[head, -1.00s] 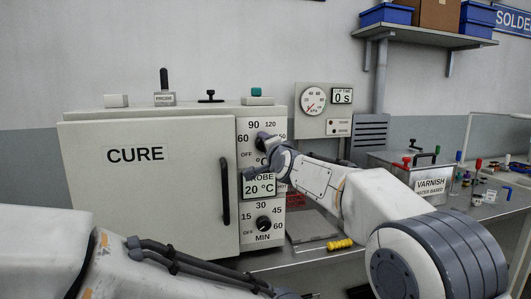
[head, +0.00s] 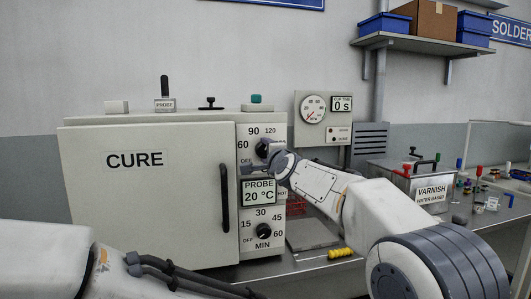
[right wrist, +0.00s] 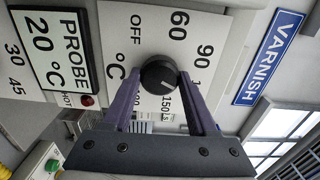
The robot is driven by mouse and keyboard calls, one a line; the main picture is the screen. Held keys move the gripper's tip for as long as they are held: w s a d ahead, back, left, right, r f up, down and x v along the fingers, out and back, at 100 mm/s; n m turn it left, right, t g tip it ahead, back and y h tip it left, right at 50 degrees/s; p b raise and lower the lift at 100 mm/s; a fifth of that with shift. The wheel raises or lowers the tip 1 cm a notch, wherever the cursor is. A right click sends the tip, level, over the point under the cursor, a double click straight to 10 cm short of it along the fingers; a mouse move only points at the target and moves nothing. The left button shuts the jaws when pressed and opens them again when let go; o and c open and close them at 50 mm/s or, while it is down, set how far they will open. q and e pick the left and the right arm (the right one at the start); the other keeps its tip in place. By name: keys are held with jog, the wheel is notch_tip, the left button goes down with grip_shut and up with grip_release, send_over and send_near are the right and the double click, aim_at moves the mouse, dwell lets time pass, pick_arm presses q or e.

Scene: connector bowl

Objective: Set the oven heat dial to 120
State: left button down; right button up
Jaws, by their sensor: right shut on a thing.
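The heat dial is a round black knob (head: 263,148) at the top of the cure oven's control panel, marked OFF, 60, 90, 120 and on. In the right wrist view the knob (right wrist: 158,72) sits between the two purple fingers of my right gripper (right wrist: 160,80), which is shut on it. The knob's white mark points to the lower right there, towards the 120 to 150 side. A finger partly covers the 120 label, so I cannot read the exact setting. My left arm (head: 50,250) crosses the lower left; its gripper is out of view.
The oven door (head: 145,200) is closed, with a black handle (head: 225,198). Below the dial are the probe display (head: 260,191), reading 20 °C, and the minute dial (head: 263,230).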

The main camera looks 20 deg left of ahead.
jog(key=o, duration=1.4)
jog(key=shift+s+d+f+b, duration=0.1)
jog(key=shift+s+d+b, duration=0.2)
jog(key=shift+b, duration=0.2)
jog(key=b+v, duration=0.5)
jog(key=v, duration=0.4)
jog(key=shift+s+d, duration=0.15)
jog(key=shift+s, duration=0.1)
